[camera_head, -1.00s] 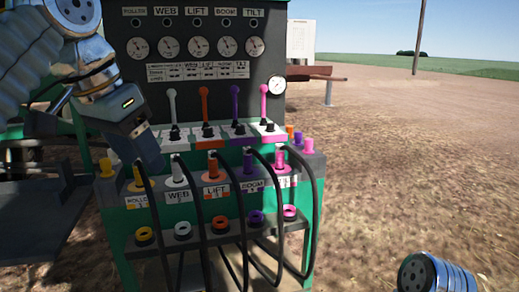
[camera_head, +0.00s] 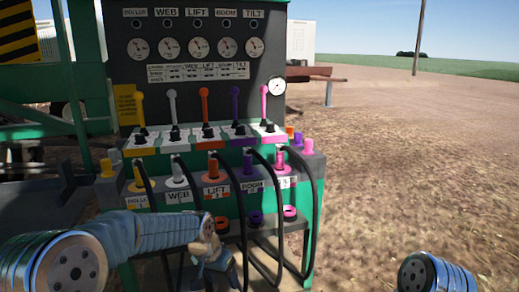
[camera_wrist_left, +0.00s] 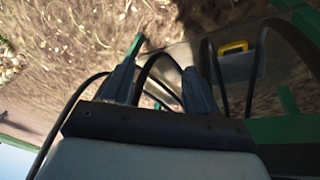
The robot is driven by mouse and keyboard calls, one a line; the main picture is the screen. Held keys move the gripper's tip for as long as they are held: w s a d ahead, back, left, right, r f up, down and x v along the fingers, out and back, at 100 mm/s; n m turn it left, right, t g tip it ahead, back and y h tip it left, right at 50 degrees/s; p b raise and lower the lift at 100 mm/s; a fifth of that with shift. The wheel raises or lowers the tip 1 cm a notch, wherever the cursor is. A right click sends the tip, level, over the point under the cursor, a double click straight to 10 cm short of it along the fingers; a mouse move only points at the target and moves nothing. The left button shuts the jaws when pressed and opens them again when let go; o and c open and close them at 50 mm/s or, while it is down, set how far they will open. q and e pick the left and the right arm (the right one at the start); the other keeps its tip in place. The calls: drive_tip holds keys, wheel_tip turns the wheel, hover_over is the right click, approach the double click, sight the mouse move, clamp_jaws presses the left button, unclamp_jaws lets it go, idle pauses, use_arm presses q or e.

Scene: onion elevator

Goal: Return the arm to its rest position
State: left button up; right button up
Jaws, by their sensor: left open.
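My left gripper (camera_head: 218,272) is low in front of the hydraulic control stand (camera_head: 130,238), at the end of my ribbed left arm. In the left wrist view its two fingers (camera_wrist_left: 160,88) are spread with nothing held between them. Black hoses pass close behind and between the fingers in that view. My left arm hides the lower left part of the stand. The right gripper is not in view; only a blue ribbed part of my right arm shows at the bottom right.
The stand carries colored levers (camera_head: 204,108), gauges (camera_head: 197,48) and plugs with hanging black hoses (camera_head: 316,215). Pink (camera_head: 290,212) and purple lower sockets show beside my gripper. A yellow-edged object (camera_wrist_left: 234,47) appears in the wrist view. Open dry ground (camera_head: 420,160) lies to the right.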

use_arm(q)
drive_tip(key=s+f+n, duration=0.1)
drive_tip(key=s+f, duration=0.4)
drive_tip(key=f, duration=0.8)
drive_tip(key=s+f+n+h, duration=0.1)
drive_tip(key=s+f+n, duration=0.1)
drive_tip(key=s+f, duration=0.5)
drive_tip(key=s+f+n+g, duration=0.1)
drive_tip(key=s+f+n, duration=0.1)
drive_tip(key=s+f, duration=0.6)
drive_tip(key=s, duration=0.6)
drive_tip(key=shift+a+n+h, duration=0.3)
drive_tip(key=shift+n+h, duration=0.1)
